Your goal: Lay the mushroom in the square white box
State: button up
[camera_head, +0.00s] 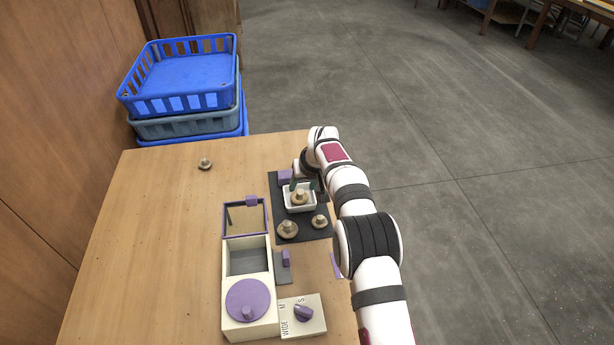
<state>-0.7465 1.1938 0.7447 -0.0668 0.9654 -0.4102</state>
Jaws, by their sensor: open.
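The square white box (289,207) stands on a dark mat on the table. A tan mushroom (299,197) shows inside the box's outline; whether it rests on the floor of the box is too small to tell. My gripper (305,185) is open at the far side of the box, with its dark fingers close around or just behind this mushroom. The arm comes in from the right and partly hides the fingers. Two more mushrooms sit on the mat in front of the box, one at the left (287,229) and one at the right (320,222).
The dark mat (314,236) lies along the table's right side. Another mushroom (205,164) sits alone at the far left. A cream unit with a purple disc (248,300) and a dial block (303,315) stand in front. Blue crates (185,102) are stacked beyond the table. The table's left side is clear.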

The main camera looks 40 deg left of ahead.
jog(key=v, duration=0.9)
jog(key=s+d+r+m, duration=0.2)
jog(key=d+r, duration=0.1)
jog(key=d, duration=0.5)
jog(key=s+d+r+m+h, duration=0.1)
jog(key=s+d+r+m, duration=0.1)
jog(key=d+r, duration=0.35)
jog(key=s+d+r+m, duration=0.1)
jog(key=d+r+m, duration=0.1)
jog(key=d, duration=0.7)
jog(key=s+d+f+m+g, duration=0.1)
jog(key=s+d+m, duration=0.3)
jog(key=s+d, duration=0.4)
jog(key=s+d+f+m+g+h, duration=0.1)
jog(key=s+d+m, duration=0.3)
jog(key=s+d, duration=0.5)
jog(key=s+f, duration=0.1)
jog(key=s, duration=0.8)
jog(key=shift+f+m, duration=0.15)
jog(key=shift+m, duration=0.25)
